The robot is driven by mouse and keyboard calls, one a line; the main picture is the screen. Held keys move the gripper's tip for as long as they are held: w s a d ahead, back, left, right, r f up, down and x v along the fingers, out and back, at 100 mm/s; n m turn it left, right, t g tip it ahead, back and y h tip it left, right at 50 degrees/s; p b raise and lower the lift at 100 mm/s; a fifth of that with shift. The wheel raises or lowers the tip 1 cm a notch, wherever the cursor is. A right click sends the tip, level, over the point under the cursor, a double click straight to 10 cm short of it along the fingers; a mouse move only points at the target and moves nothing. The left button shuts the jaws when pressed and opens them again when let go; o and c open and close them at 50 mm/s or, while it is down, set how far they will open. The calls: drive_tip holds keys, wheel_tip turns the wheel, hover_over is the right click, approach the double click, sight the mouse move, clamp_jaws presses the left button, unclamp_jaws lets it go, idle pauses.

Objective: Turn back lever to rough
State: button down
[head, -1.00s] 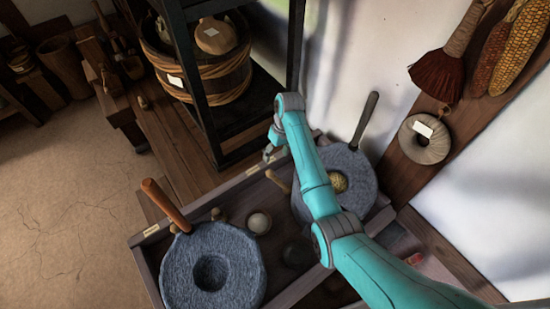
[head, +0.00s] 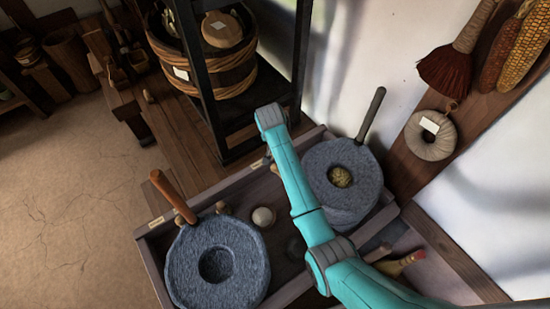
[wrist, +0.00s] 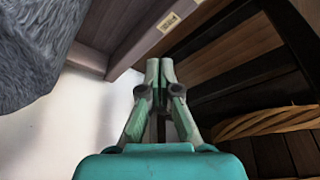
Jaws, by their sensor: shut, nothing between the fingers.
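Two grey stone querns sit in a wooden trough. The back quern (head: 342,180) has a dark grey lever (head: 371,115) that stands up, leaning right, at its far edge. The front quern (head: 216,265) has an orange-brown lever (head: 173,197) leaning to the upper left. My gripper's shut, empty fingers (wrist: 160,68) show in the wrist view, near the trough's outer edge and a small pale label (wrist: 170,21). In the head view my arm hides most of the gripper, left of the back quern and apart from the dark grey lever. The label's writing is too small to read.
A black rack (head: 226,130) holding a rope-bound wooden tub (head: 200,70) stands behind the trough (head: 230,190). A small pale bowl (head: 263,217) lies between the querns. A white wall is behind the back quern.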

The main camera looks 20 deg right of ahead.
wheel_tip(320, 180, down, 10)
drive_tip(key=shift+s+a, duration=0.15)
idle(0.9)
drive_tip(key=shift+s+a+n+y, duration=0.4)
drive_tip(key=shift+s+a+n, duration=0.25)
drive_tip(key=shift+n, duration=0.45)
drive_tip(key=shift+s+a, duration=0.3)
drive_tip(key=shift+s, duration=0.25)
